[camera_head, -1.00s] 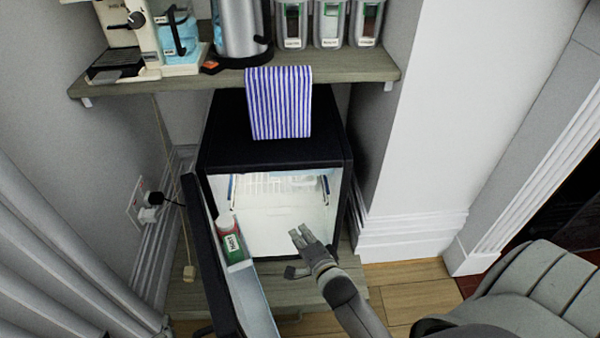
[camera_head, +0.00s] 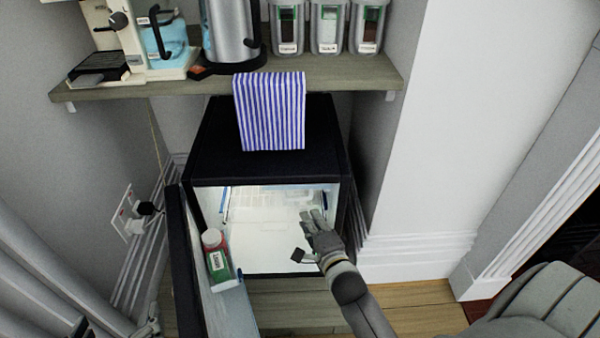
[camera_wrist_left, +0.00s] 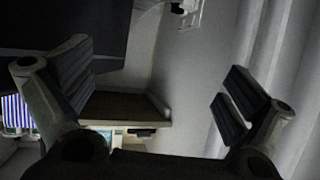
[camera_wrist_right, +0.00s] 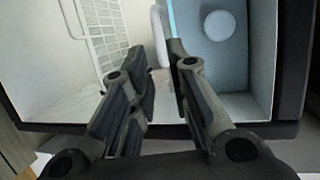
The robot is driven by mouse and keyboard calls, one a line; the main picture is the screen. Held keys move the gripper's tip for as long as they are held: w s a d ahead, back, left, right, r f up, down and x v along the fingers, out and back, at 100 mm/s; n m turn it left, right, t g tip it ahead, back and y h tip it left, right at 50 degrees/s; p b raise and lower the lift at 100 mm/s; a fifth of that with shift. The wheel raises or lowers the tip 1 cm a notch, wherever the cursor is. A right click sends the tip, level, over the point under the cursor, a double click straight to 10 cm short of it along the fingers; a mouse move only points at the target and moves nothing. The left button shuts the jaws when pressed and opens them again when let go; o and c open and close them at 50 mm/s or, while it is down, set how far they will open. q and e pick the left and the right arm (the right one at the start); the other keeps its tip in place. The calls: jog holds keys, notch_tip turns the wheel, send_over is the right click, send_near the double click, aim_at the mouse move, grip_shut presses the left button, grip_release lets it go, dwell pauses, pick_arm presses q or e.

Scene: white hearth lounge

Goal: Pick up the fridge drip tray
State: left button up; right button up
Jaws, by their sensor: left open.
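The small black fridge (camera_head: 265,170) stands open, its lit white interior facing me. A pale, flat piece (camera_head: 262,240) shows inside it; I cannot tell for certain whether this is the drip tray. My right gripper (camera_head: 307,236) is at the fridge opening on the right, fingers apart and empty. In the right wrist view its fingers (camera_wrist_right: 165,65) point into the interior, with a white wire rack (camera_wrist_right: 103,45) to the left and a pale blue-grey panel (camera_wrist_right: 230,60) to the right. My left gripper (camera_head: 115,328) shows partly at the lower left, open and empty in the left wrist view (camera_wrist_left: 160,85).
The fridge door (camera_head: 183,255) is swung open to the left, with a green-labelled bottle (camera_head: 217,258) in its shelf. A wall socket (camera_head: 126,212) is at the left.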

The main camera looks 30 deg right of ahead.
pick_arm(q)
notch_tip(320, 180, up, 15)
jog(key=w+d+t+h+b, duration=0.1)
jog(key=d+t+h+b, duration=0.1)
jog(key=t, duration=0.7)
jog(key=shift+w+d+m+h+b, duration=0.25)
jog(key=shift+m+h+b, duration=0.05)
jog(key=shift+h+b, duration=0.4)
pick_arm(e)
jog(key=x, duration=0.9)
jog(key=shift+w+f, duration=0.15)
jog(key=shift+w, duration=0.2)
pick_arm(q)
jog(key=shift+r, duration=0.1)
pick_arm(e)
grip_shut()
